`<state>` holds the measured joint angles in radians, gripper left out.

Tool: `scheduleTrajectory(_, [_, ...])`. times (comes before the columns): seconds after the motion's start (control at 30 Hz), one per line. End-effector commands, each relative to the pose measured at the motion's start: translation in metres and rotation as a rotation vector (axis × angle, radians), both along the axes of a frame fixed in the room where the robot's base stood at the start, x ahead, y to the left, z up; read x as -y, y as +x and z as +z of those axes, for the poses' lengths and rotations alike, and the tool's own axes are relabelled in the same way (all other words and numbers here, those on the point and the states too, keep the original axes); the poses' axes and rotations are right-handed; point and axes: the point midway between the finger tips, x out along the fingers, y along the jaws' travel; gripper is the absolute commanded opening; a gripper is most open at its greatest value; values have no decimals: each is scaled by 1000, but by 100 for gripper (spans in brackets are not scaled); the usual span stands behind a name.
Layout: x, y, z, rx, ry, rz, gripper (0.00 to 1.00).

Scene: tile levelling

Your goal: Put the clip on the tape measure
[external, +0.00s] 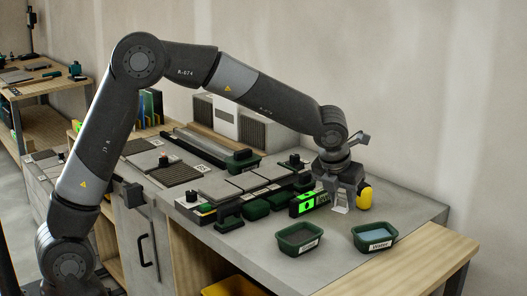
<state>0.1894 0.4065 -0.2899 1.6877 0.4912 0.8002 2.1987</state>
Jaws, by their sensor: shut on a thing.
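My gripper (342,188) is at the right of the grey worktop, pointing down. It is shut on a small pale piece, apparently the clip (341,203), which shows just below the fingers. A rounded yellow thing, apparently the tape measure (365,197), is right beside the gripper on its right. The gripper partly hides it. I cannot tell whether the clip touches the tape measure.
Two dark green bins, one (299,238) left and one (374,237) right, stand in front. A box with a bright green display (304,205) stands just left of the gripper. Grey tiles (218,187) lie further left. The worktop's right end is clear.

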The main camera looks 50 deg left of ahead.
Motion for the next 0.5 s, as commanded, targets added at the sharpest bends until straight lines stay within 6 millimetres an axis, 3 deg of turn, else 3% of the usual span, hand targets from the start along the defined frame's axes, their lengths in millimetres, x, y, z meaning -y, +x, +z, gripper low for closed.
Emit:
scheduleTrajectory(0.17, [6, 15, 13, 5, -1, 19, 13])
scheduleTrajectory(0.5, [1, 94, 50, 8, -1, 114, 13])
